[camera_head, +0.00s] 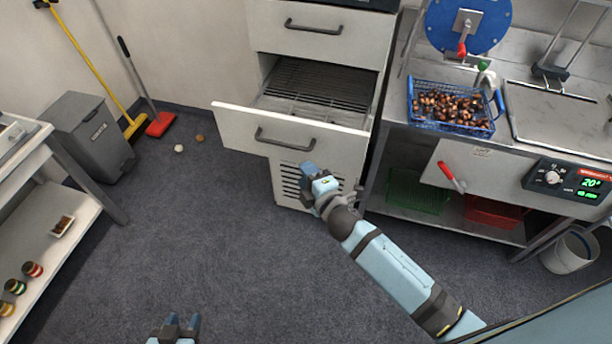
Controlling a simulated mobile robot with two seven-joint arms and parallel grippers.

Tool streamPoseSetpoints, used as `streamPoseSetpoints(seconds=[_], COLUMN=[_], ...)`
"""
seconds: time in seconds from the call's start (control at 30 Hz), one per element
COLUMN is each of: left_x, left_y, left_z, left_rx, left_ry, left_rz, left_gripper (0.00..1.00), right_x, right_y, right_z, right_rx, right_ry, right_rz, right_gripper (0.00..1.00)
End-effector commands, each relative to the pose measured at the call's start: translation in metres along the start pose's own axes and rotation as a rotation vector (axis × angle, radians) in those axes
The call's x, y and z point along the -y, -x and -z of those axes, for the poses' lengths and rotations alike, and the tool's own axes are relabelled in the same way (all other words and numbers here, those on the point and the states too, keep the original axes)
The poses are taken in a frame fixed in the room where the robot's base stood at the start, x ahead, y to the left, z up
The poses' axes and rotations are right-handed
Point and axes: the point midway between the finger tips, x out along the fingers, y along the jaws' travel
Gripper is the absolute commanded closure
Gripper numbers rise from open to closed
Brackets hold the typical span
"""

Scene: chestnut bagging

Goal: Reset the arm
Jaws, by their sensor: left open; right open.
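My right arm reaches in from the lower right. Its open gripper (312,177) is at the front of the white cabinet, below the handle of the pulled-out drawer (235,120) in this view. No object shows in it, and its far finger is partly hidden. I cannot tell whether it touches the cabinet. My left gripper (181,323) shows only at the bottom edge, with its two blue fingertips apart over the floor. Nothing shows between them, and the rest of the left arm is out of view.
A blue basket of chestnuts (411,97) stands on the steel counter (530,45) at right. A red-handled lever (452,176) sticks out below it. A white shelf table (100,208) with jars is at left. The grey floor (200,240) between is mostly clear.

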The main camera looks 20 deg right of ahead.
Motion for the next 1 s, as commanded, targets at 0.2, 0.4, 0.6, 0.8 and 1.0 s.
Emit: streamPoseSetpoints(seconds=[0.2,0.4,0.6,0.8,1.0], left_x=[0.001,0.002,0.001,0.001,0.0], left_y=[-0.002,-0.004,-0.003,-0.003,-0.001], left_z=[0.004,0.007,0.006,0.005,0.002], left_rx=[-0.007,-0.013,-0.01,-0.009,-0.004], left_ry=[-0.001,-0.002,-0.001,-0.001,0.0], left_rz=[0.001,0.002,0.002,0.001,0.0], left_gripper=[0.57,0.57,0.57,0.57,0.57], right_x=[0.0,0.001,0.04,0.098,0.125], right_y=[0.0,0.001,0.045,0.138,0.204], right_z=[0.0,0.0,-0.007,-0.016,-0.018], right_rx=[0.0,0.001,0.042,0.172,0.295], right_ry=[0.0,-0.005,-0.295,-0.887,-1.292], right_rz=[0.0,0.002,0.098,0.256,0.337], right_gripper=[0.6,0.6,0.6,0.6,0.6])
